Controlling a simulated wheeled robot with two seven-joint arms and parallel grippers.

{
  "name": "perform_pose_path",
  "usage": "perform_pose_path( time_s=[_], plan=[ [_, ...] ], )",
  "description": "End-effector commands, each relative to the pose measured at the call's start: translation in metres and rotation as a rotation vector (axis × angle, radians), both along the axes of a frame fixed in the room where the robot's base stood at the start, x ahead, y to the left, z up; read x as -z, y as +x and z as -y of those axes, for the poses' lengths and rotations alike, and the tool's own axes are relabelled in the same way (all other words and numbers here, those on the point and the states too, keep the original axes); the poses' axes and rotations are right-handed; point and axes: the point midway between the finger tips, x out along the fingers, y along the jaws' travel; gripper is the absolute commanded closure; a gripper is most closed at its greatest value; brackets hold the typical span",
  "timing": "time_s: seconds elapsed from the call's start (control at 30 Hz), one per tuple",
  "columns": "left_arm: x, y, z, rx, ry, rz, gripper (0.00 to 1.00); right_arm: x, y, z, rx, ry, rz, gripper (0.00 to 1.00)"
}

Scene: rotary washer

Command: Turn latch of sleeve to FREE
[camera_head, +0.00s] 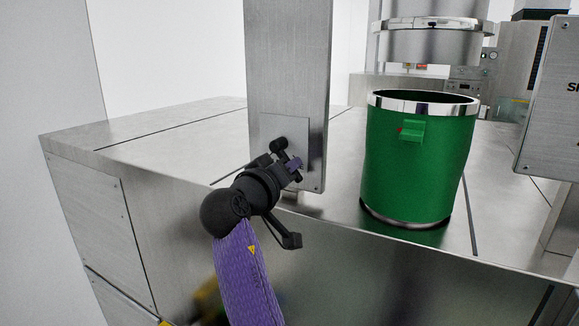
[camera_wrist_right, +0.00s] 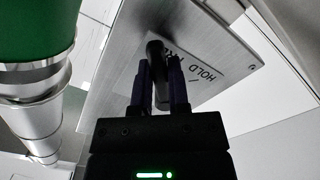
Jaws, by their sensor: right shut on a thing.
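A black latch handle (camera_wrist_right: 154,50) stands out from a metal plate (camera_wrist_right: 205,65) marked "HOLD" and part of another word, in the right wrist view. My right gripper (camera_wrist_right: 158,82) is shut on the handle, with a dark finger on each side of it. In the head view my right gripper (camera_head: 292,163) is at the lower part of an upright metal column (camera_head: 290,60), in front of a small plate (camera_head: 300,128) on it. The gripper hides much of the latch there, and its exact angle cannot be read. My left gripper is not in view.
A green bin (camera_head: 418,165) with shiny metal rims stands on the steel worktop (camera_head: 190,140), right of the column. A metal cylinder (camera_head: 430,45) hangs behind it. A grey metal box (camera_head: 550,100) is at the far right. The worktop left of the column is clear.

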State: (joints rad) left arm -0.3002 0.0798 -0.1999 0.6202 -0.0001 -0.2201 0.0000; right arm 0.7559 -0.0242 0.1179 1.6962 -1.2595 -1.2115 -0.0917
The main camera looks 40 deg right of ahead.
Motion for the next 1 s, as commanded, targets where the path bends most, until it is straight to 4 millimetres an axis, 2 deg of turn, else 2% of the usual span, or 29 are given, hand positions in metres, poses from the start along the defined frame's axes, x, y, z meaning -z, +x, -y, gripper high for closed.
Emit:
perform_pose_path(
  time_s=[0.37,0.4,0.53,0.83,1.0],
  plan=[
    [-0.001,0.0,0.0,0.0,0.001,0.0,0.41,-0.003,0.0,0.0,-0.003,-0.008,0.005,1.0],
    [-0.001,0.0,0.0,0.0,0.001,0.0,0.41,-0.003,0.0,0.0,-0.002,-0.007,0.005,0.71],
    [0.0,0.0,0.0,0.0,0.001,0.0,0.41,-0.002,0.0,0.0,-0.002,-0.006,0.003,0.44],
    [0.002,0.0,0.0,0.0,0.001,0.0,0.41,0.0,-0.001,-0.003,-0.003,-0.003,0.001,0.44],
    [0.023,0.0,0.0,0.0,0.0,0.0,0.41,0.005,-0.014,-0.036,-0.005,-0.001,0.005,0.44]
  ],
)
